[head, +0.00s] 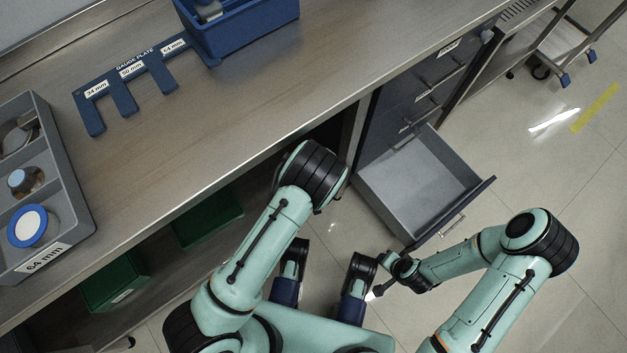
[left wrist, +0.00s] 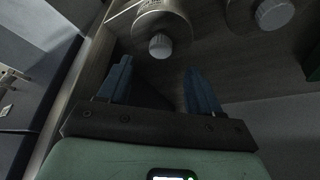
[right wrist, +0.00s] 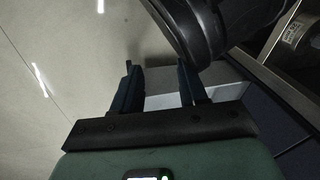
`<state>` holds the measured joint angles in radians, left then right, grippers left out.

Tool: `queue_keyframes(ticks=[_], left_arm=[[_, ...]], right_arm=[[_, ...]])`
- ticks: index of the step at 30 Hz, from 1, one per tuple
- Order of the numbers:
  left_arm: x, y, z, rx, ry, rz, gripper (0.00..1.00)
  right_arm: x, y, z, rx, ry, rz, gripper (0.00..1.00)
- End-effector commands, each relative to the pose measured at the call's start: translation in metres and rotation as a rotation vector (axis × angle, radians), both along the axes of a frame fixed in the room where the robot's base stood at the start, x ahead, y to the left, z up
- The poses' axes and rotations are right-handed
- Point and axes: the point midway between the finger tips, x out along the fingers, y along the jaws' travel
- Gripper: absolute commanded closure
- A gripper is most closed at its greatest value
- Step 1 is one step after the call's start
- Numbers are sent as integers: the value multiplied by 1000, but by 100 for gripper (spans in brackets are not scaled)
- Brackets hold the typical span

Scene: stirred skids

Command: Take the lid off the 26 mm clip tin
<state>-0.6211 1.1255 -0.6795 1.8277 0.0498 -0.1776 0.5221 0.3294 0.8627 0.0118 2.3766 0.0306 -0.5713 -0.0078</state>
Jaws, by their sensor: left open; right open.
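In the left wrist view a round metal tin (left wrist: 158,18) with a grey knob on its lid stands ahead of my left gripper (left wrist: 160,88). Its label is cut by the top edge and I cannot read it, so I cannot tell if it is the 26 mm clip tin. A second grey knob (left wrist: 273,13) shows to its right. My left gripper is open and empty, short of the first tin; in the head view it is hidden. My right gripper (head: 375,294) is open and empty near the open drawer; its fingers also show in the right wrist view (right wrist: 160,90).
A grey drawer (head: 375,185) stands open beside the bench. On the bench (head: 250,110) are a blue gauge plate (head: 125,82), a blue bin (head: 245,35) and a grey tray (head: 75,225) labelled 64 mm. Green bins (head: 208,220) are below. A labelled round thing (right wrist: 294,35) shows in the right wrist view.

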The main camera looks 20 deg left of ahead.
Motion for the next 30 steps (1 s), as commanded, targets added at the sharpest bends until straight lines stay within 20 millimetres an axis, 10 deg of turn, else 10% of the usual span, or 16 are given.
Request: queue_keyframes(ticks=[25,30], left_arm=[[20,5,-58,-1,0,-1,36],[20,5,-58,-1,1,-1,85]], right_arm=[[-56,-8,-44,11,187,-14,57],[-55,-7,-44,11,185,-13,57]])
